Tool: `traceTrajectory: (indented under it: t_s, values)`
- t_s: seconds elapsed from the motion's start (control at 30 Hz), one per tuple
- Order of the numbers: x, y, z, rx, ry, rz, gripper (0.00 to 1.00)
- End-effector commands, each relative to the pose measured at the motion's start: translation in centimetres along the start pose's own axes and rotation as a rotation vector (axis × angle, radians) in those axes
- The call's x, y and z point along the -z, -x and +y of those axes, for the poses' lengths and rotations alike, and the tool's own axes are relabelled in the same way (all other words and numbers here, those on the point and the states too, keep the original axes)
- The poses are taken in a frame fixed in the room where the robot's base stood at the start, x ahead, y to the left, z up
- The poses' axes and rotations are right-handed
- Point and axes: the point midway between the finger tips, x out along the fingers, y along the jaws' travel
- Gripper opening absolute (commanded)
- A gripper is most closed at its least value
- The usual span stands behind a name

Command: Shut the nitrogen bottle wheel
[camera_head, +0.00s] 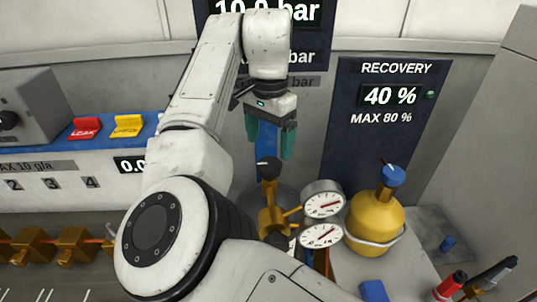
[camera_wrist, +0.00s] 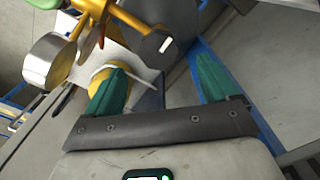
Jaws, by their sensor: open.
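A black wheel (camera_head: 268,167) with a white mark sits on top of a brass valve and gauge fitting (camera_head: 272,215); I take it for the nitrogen bottle wheel. The bottle below is mostly hidden behind the fitting and my arm. In the wrist view the dark wheel (camera_wrist: 158,46) shows beyond the fingertips, roughly between them in the picture. My gripper (camera_head: 269,140) has green fingers and points down just above the wheel in the head view. In the wrist view my gripper (camera_wrist: 160,75) is open, with nothing held between the fingers.
Two gauges (camera_head: 322,205) stick out right of the wheel. A yellow bottle (camera_head: 374,220) with a blue wheel (camera_head: 392,176) stands further right. A recovery panel (camera_head: 385,130) reads 40 %. Red (camera_head: 85,130) and yellow (camera_head: 126,126) switches are at left. Tools (camera_head: 452,284) lie front right.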

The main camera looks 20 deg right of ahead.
Motion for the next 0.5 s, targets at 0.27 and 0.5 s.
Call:
traceTrajectory:
  t_s: [0.27,0.5]
  values:
    - [0.0,-4.2,0.0,-0.001,0.000,0.000,0.87]
    - [0.0,-5.6,0.0,0.001,0.000,0.002,0.87]
